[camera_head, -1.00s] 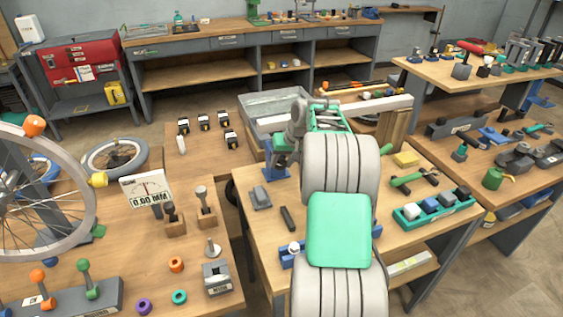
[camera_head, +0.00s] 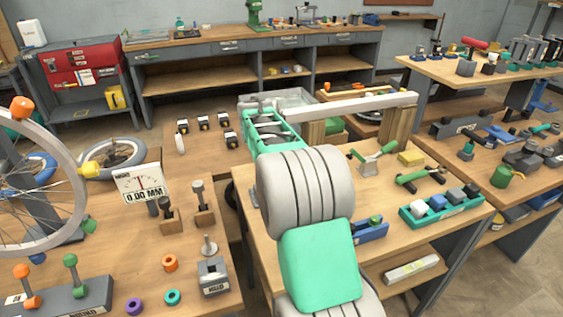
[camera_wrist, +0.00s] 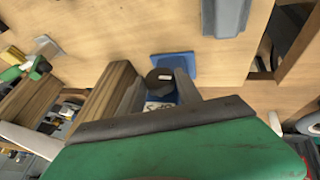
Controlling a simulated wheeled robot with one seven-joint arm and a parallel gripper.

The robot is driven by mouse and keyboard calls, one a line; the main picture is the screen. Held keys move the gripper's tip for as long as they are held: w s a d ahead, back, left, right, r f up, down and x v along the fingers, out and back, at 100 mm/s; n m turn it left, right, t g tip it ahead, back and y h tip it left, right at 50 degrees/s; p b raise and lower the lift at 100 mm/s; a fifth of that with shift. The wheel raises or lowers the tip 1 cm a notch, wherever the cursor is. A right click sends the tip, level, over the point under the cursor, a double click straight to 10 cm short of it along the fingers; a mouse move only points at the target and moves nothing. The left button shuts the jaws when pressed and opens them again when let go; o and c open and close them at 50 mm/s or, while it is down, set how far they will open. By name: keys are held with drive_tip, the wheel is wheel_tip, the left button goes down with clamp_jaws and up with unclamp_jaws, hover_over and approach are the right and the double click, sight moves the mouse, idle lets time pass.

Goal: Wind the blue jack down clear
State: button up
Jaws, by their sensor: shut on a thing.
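In the wrist view the blue jack (camera_wrist: 160,104) shows a flat blue base plate (camera_wrist: 177,66), a dark round part and a lettered blue face. My gripper (camera_wrist: 160,78) has its grey fingers on either side of the jack, shut on it. Their exact contact is partly hidden by the near dark edge and green surface below. In the head view my arm hides the jack. The pale frame bar (camera_head: 358,106) runs along the back of the bench over wooden posts (camera_head: 396,127).
A wooden post (camera_wrist: 98,104) stands close left of my gripper in the wrist view. A grey block (camera_wrist: 228,15) lies beyond the base plate. A green tray of blocks (camera_head: 440,207) and a yellow block (camera_head: 411,158) sit at the bench's right. Bare bench top surrounds the base plate.

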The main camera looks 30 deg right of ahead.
drive_tip(key=h+p, duration=0.1)
drive_tip(key=h, duration=0.1)
drive_tip(key=n+h+p, duration=0.1)
drive_tip(key=h+p, duration=0.1)
drive_tip(key=shift+w+a+g, duration=0.15)
drive_tip(key=shift+a+g, duration=0.15)
drive_tip(key=shift+a, duration=0.1)
drive_tip(key=h, duration=0.1)
drive_tip(key=h+p, duration=0.1)
drive_tip(key=h, duration=0.1)
drive_tip(key=shift+f+n, duration=0.4)
drive_tip(key=shift+a+h, duration=0.1)
drive_tip(key=shift+h, duration=0.8)
drive_tip(key=shift+n, duration=0.3)
drive_tip(key=o, duration=1.3)
drive_tip(key=shift+f+g, duration=0.1)
drive_tip(key=shift+g, duration=0.2)
drive_tip(key=shift+o, duration=0.2)
drive_tip(key=b+v, duration=0.1)
drive_tip(key=v, duration=0.7)
drive_tip(key=shift+f, duration=0.1)
